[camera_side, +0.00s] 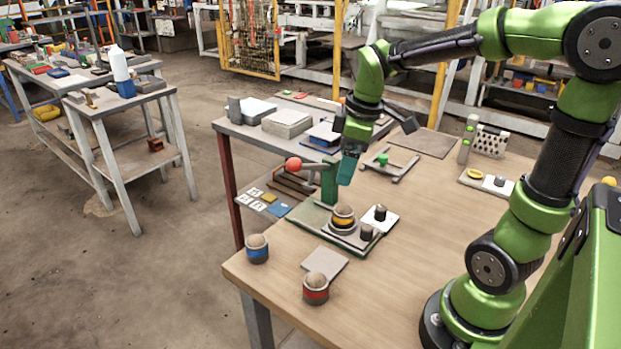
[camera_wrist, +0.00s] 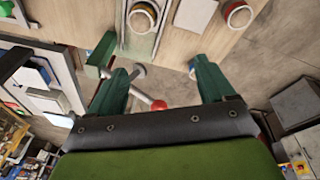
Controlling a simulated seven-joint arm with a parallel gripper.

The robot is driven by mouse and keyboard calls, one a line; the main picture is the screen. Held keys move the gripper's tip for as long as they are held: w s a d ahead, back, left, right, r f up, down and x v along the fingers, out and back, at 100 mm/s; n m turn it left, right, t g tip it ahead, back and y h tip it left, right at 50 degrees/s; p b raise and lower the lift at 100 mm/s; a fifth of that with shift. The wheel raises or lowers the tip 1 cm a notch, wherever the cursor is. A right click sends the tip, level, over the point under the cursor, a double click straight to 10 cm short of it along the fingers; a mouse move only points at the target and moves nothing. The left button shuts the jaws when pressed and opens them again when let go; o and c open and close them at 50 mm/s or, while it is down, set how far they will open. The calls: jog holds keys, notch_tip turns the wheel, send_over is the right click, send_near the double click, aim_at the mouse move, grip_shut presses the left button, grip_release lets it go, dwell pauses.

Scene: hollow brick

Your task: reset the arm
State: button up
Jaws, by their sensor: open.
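My gripper (camera_side: 348,168) hangs above the wooden table, beside the green post (camera_side: 329,186) with its red-ball lever (camera_side: 293,163). In the wrist view my gripper (camera_wrist: 165,75) shows two green fingers spread apart, with nothing held between them. The red ball (camera_wrist: 158,106) appears between and behind the fingers in that view; I cannot tell its distance from them. A yellow-banded cup (camera_side: 343,219) stands on the fixture plate (camera_side: 314,216) just below and in front of my gripper. The arm is bent, reaching out to the left from its base.
A blue-banded cup (camera_side: 257,249) and a red-banded cup (camera_side: 316,289) stand near the table's front left edge, beside a flat square tile (camera_side: 325,262). A green-knobbed frame (camera_side: 390,165) lies behind. The table's right middle is bare. A side bench (camera_side: 235,128) adjoins on the left.

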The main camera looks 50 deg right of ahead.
jog(key=s+a+r+m+t+y, duration=0.2)
jog(key=s+a+r+m+t, duration=0.1)
jog(key=s+a+m, duration=0.4)
jog(key=a+m+t, duration=0.1)
jog(key=a+m, duration=0.1)
jog(key=shift+s+a+r+t, duration=0.2)
jog(key=shift+s+a+t, duration=0.15)
jog(key=shift+s+t, duration=0.05)
